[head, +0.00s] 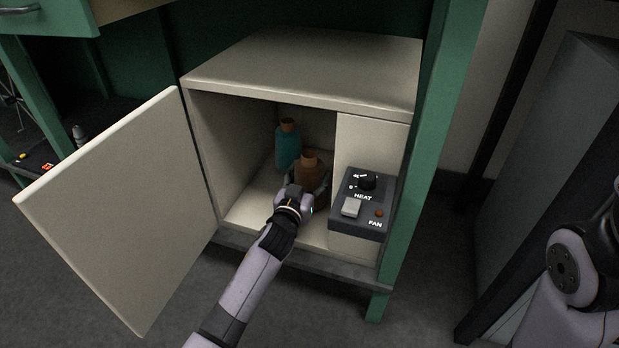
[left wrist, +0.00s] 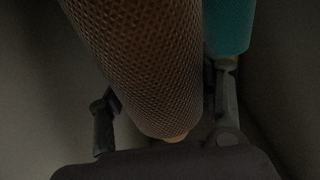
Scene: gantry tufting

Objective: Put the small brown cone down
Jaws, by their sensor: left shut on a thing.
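The small brown cone (head: 309,166) is inside the open white cabinet (head: 233,208), in its left compartment. My left gripper (head: 304,194) reaches in through the opening and is shut on the cone. In the left wrist view the cone (left wrist: 143,60) has a fine mesh-like surface and lies between the two fingers (left wrist: 165,125). I cannot tell whether its base touches the cabinet floor, because the gripper hides its lower part. My right gripper is out of view; only part of that arm shows at the right edge.
A teal cone (head: 287,148) stands behind and left of the brown one, and also shows in the left wrist view (left wrist: 229,25). The cabinet door (head: 125,210) hangs open at left. A HEAT/FAN control box (head: 359,207) sits right of the opening. A green post (head: 412,170) flanks the cabinet.

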